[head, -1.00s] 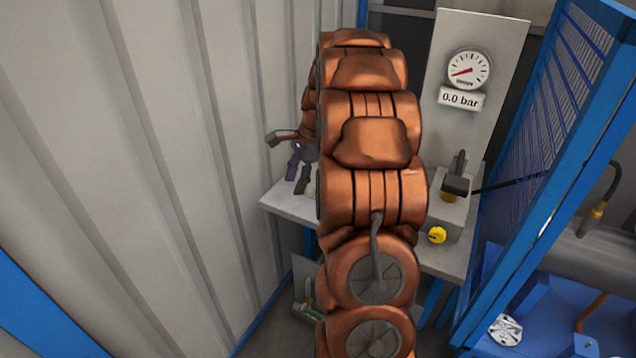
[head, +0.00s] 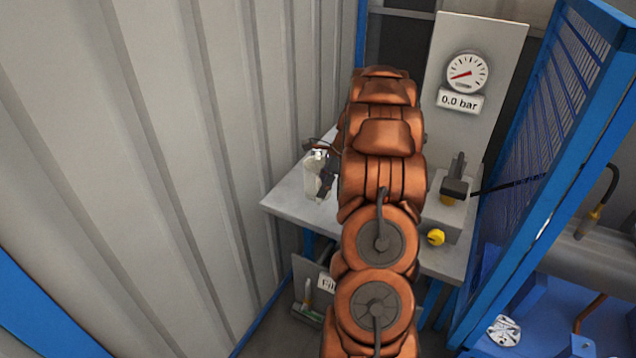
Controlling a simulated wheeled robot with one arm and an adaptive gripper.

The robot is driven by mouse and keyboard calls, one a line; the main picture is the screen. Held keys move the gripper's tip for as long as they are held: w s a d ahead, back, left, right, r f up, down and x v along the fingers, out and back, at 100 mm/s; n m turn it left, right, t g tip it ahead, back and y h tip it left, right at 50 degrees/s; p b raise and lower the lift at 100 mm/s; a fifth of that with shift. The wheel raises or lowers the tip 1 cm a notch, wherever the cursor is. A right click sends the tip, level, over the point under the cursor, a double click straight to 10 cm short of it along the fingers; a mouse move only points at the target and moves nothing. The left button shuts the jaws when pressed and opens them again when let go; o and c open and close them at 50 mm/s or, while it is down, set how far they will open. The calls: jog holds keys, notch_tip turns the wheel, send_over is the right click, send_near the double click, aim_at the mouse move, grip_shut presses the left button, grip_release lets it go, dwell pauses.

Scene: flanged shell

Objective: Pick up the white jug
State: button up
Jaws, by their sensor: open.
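The white jug (head: 314,178) is pale and slightly see-through. It stands on the left part of the grey table (head: 290,205), near the corrugated wall. My gripper (head: 323,174) is open at the jug's right and upper side, with a dark finger in front of part of the jug. I cannot tell whether the fingers touch it or how far around it they reach. My orange arm hides the middle of the table, and part of the gripper is behind it.
A panel with a pressure gauge (head: 467,72) reading 0.0 bar stands behind the table. A grey block with a yellow knob (head: 436,237) is on the table's right side. The corrugated wall (head: 160,150) is close on the left. Blue mesh fencing (head: 560,120) bounds the right.

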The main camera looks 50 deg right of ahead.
aim_at(319, 204)
jog(key=shift+p+x, duration=0.5)
jog(key=shift+x, duration=1.4)
jog(key=shift+s+d, duration=0.1)
jog(key=shift+s, duration=0.05)
grip_shut()
